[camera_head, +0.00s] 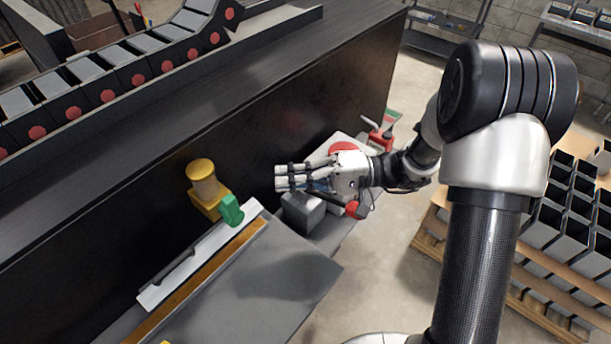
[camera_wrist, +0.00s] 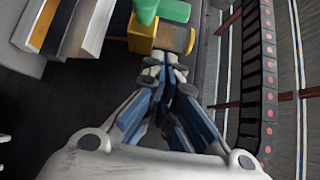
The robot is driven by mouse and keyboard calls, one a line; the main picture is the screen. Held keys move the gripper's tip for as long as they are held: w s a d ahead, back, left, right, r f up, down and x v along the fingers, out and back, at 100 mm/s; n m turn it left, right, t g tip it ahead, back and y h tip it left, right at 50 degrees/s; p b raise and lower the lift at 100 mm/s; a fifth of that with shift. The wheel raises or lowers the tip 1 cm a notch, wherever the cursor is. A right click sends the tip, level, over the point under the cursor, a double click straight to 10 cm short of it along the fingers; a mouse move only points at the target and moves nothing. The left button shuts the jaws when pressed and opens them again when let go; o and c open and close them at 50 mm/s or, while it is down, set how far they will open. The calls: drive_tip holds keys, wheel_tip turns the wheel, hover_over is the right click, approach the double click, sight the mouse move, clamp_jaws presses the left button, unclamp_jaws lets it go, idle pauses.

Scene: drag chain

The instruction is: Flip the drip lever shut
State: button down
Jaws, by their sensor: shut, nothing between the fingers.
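A yellow drip oiler (camera_head: 205,192) with a tan reservoir and a round yellow cap stands against the dark side of the conveyor frame. The green drip lever (camera_head: 231,211) sticks out from its right side, above the end of a pale rail. In the wrist view the green lever (camera_wrist: 160,10) is at the top edge, partly cut off, above the yellow oiler body (camera_wrist: 142,34). My gripper (camera_head: 277,178) is shut and empty, to the right of the lever and apart from it in the head view. In the wrist view its fingertips (camera_wrist: 165,62) point toward the oiler.
A pale rail with an orange strip (camera_head: 198,278) runs beside a grey panel (camera_head: 262,280) below the lever. A grey block (camera_head: 302,213) sits below my gripper, with red-handled items (camera_head: 380,135) behind. The drag chain (camera_head: 108,90) runs along the top. A loaded pallet (camera_head: 555,235) stands right.

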sight(235, 199)
drive_tip(key=s+a, duration=0.3)
drive_tip(key=a, duration=0.3)
drive_tip(key=shift+s+a, duration=0.2)
drive_tip(key=shift+a, duration=0.05)
drive_tip(key=shift+s+a+r+n+h+b, duration=0.1)
drive_tip(key=shift+s+r+n+h+b, duration=0.1)
drive_tip(key=shift+r+n+h+b, duration=0.25)
idle(0.4)
drive_tip(key=shift+n+h, duration=0.25)
drive_tip(key=s+a+n+t+h+b, duration=0.1)
drive_tip(key=b, duration=0.1)
drive_tip(key=s+r+n+t+h+b, duration=0.1)
drive_tip(key=h+b, duration=0.1)
drive_tip(key=s+a+n+t+h+b, duration=0.1)
drive_tip(key=n+h+b, duration=0.1)
drive_tip(key=shift+a+r+b, duration=0.3)
drive_tip(key=shift+b, duration=0.1)
drive_tip(key=s+n+t+h+b, duration=0.1)
drive_tip(key=s+a+n+t+h+b, duration=0.1)
drive_tip(key=shift+a+r+h, duration=0.1)
drive_tip(key=shift+a+h, duration=0.2)
drive_tip(key=shift+s+a+f+n+t+h, duration=0.5)
drive_tip(key=shift+n+t+h, duration=0.1)
drive_tip(key=shift+t+h, duration=0.3)
